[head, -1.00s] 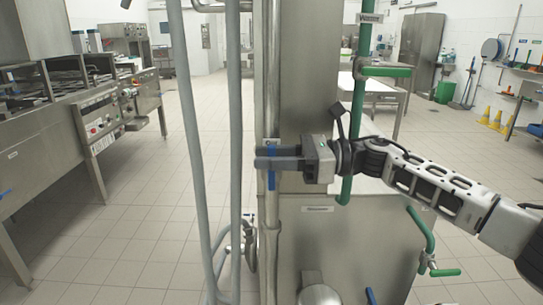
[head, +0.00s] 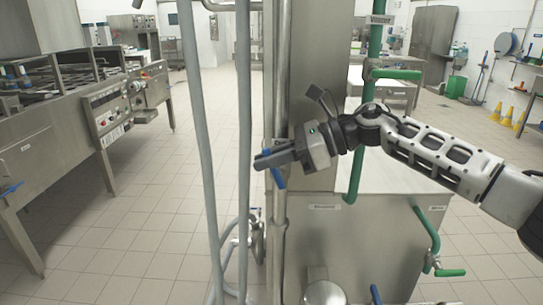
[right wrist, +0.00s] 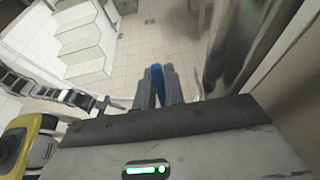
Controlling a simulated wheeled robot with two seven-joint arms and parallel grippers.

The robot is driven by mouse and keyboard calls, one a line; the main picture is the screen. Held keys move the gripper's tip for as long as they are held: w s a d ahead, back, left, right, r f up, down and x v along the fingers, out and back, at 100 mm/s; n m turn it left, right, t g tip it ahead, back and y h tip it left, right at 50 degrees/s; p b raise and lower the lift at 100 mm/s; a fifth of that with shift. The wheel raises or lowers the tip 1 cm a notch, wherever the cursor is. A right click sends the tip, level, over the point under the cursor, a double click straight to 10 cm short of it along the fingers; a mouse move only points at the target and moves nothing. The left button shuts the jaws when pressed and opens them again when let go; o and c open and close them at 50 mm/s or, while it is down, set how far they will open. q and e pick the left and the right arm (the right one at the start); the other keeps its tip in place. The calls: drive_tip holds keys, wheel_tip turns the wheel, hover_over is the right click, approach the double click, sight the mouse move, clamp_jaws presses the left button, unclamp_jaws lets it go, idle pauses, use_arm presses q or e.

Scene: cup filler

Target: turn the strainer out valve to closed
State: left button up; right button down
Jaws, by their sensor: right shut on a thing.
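My right gripper (head: 276,158) is shut on a blue valve handle (head: 279,178) at the steel pipe in front of the tall steel column. The handle's lower end shows below the fingers, tilted down and to the right. In the right wrist view the blue handle (right wrist: 157,84) lies between the two fingers (right wrist: 158,92). The gripper hides the handle's upper part and the valve body. I cannot read a label naming this valve. My left gripper is not in view.
Grey vertical hoses (head: 243,120) stand just left of the gripper. A steel tank (head: 350,250) stands below, with a green pipe and valve (head: 432,240) at its right. Another green handle (head: 398,74) is higher up. A steel cooking line (head: 60,130) is at left. Tiled floor lies between.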

drive_tip(key=c, duration=1.5)
unclamp_jaws()
drive_tip(key=shift+b+v, duration=0.85)
drive_tip(key=shift+v, duration=2.9)
